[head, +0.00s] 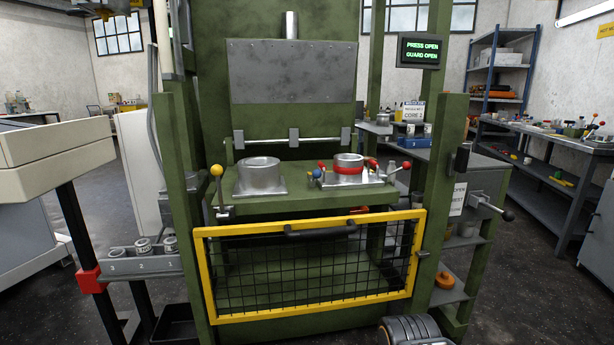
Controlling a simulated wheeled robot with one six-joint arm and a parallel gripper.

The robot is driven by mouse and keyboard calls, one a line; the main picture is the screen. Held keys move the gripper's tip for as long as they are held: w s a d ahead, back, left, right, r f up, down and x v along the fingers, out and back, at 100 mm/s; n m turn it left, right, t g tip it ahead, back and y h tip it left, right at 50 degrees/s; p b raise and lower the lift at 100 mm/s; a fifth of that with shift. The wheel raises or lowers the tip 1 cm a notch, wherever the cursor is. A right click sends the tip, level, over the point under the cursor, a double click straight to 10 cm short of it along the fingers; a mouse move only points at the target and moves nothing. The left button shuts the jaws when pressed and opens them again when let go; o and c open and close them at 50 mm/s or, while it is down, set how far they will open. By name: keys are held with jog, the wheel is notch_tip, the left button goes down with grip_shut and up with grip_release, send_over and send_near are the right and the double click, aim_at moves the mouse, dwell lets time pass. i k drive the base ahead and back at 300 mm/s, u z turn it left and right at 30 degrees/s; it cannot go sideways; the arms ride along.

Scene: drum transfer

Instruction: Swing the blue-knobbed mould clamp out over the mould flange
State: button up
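A small blue knob (317,173), which marks the mould clamp, sits at the front left of the right-hand mould on the green press table. Red knobs stand close by, one (322,165) just behind the blue knob and others to the right of the mould. My gripper is not in view; a dark ribbed part at the bottom right may belong to my arm.
A yellow-framed mesh guard (312,265) stands low in front of the press, below the table (305,203). A plain metal cylinder (259,176) stands left of the mould. A yellow-knobbed lever (217,171) rises at the table's left. Green posts flank both sides. The sign (422,51) reads PRESS OPEN, GUARD OPEN.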

aim_at(317, 174)
jog(key=u, duration=0.45)
jog(key=i, duration=0.6)
jog(key=u, duration=0.25)
